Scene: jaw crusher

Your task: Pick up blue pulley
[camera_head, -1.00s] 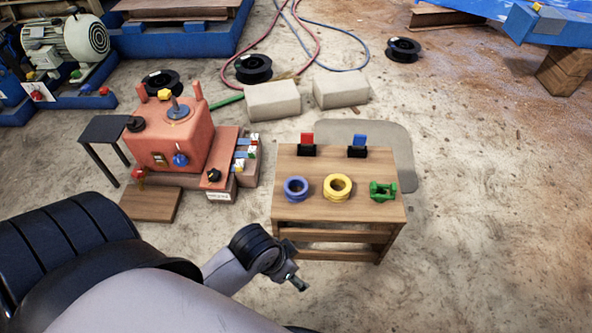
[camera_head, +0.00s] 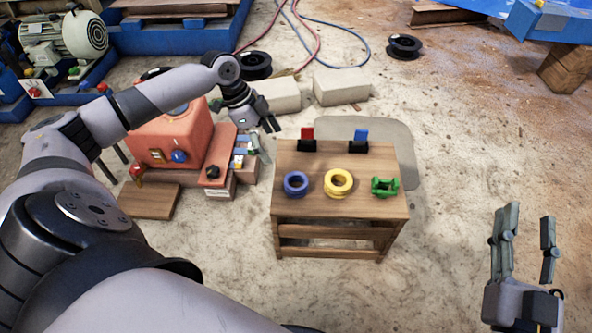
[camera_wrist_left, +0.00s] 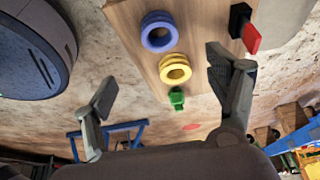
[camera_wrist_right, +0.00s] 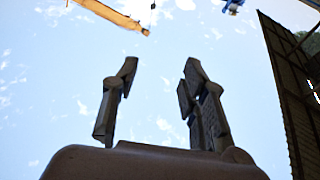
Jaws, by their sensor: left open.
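The blue pulley (camera_head: 296,184) lies at the left end of the small wooden table's front row. It also shows in the left wrist view (camera_wrist_left: 158,31), beyond the fingers. My left gripper (camera_head: 268,126) is open and empty, held above the gap between the red crusher and the table, up and left of the pulley. In the left wrist view its fingers (camera_wrist_left: 165,85) stand wide apart, and nothing is between their tips. My right gripper (camera_head: 527,226) is open and empty at the right, clear of the table, its fingers pointing up; the right wrist view (camera_wrist_right: 158,80) shows sky beyond them.
A yellow pulley (camera_head: 338,183) and a green part (camera_head: 385,187) share the table (camera_head: 310,207). Red (camera_head: 307,138) and blue (camera_head: 360,139) upright pieces stand at its back. The red crusher (camera_head: 165,145) is on the left. Pale blocks (camera_head: 340,87) lie behind.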

